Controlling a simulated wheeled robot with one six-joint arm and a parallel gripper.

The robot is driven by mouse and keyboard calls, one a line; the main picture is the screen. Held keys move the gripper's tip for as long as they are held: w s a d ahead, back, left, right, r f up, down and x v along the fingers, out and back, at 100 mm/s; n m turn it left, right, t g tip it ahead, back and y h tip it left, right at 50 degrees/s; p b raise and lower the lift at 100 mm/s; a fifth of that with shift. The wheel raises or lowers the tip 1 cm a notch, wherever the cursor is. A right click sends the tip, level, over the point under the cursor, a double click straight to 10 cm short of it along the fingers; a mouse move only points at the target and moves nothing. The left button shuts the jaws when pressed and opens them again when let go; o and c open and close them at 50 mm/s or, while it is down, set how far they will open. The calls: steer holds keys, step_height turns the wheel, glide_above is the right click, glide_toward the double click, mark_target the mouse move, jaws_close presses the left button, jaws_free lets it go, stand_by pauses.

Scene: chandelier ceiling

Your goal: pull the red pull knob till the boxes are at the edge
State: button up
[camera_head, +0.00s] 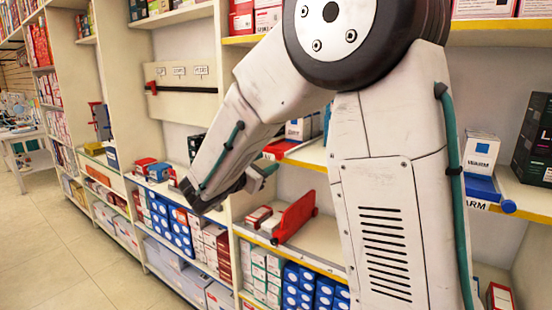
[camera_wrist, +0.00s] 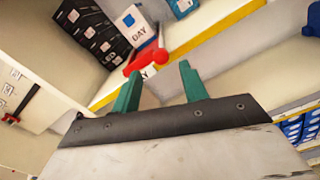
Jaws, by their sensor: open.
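The red pull knob (camera_wrist: 132,66) shows in the wrist view, on a red pusher (camera_wrist: 152,54) at the shelf's yellow front edge. A white box (camera_wrist: 136,26) marked DAY with a blue square stands behind it. My gripper (camera_wrist: 160,86) is open, with teal fingers apart and nothing between them. The knob appears just beyond the left fingertip; I cannot tell whether they touch. In the head view my gripper (camera_head: 262,170) is in front of the middle shelf, near the red pusher (camera_head: 284,147) and its boxes (camera_head: 299,129). The knob is not clear there.
Black boxes (camera_wrist: 92,32) stand left of the DAY box in the wrist view. A blue pusher (camera_head: 482,188) with a box is at the right. The aisle floor (camera_head: 50,245) is clear.

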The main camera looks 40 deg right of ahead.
mark_target(278, 157)
steer(key=x, duration=0.6)
steer(key=shift+s, duration=0.1)
